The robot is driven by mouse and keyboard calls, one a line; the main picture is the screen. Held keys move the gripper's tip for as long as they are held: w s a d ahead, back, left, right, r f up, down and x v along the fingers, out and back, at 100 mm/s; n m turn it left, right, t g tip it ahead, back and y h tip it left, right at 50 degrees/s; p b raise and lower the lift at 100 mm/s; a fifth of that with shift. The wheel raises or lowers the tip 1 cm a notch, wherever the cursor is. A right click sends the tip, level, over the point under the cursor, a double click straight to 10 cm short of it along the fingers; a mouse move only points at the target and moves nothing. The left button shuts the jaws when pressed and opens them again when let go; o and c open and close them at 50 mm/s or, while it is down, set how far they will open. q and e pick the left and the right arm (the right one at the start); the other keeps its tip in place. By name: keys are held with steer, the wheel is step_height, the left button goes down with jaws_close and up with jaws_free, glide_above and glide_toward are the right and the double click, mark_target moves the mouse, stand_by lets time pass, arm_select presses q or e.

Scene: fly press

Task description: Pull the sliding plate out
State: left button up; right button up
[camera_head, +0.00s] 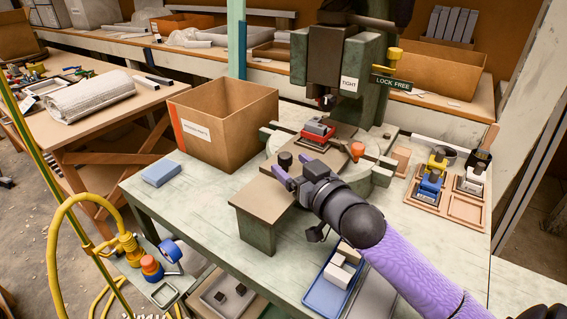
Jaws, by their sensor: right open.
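The sliding plate (341,133) is a flat brown plate under the press head (340,60), with a red and grey piece (318,131) on it. A dark round knob (285,159) stands at the near left end of the plate area. My right gripper (291,168) has purple fingers and is open. It is close to the knob, above a brown ledge (262,195) on a green block. I cannot tell whether the fingers touch the knob. My wrist and forearm hide part of the plate's near right side. My left gripper is not in view.
A cardboard box (224,125) stands left of the press on the green bench. An orange knob (357,149) is close right of the plate. A wooden tray (465,208) with coloured parts is at right, and a blue tray (322,296) at the front. The bench's left front is mostly clear.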

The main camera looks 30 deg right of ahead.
mark_target(289, 163)
steer(key=shift+w+b, duration=0.35)
steer(key=shift+w, duration=1.25)
jaws_close()
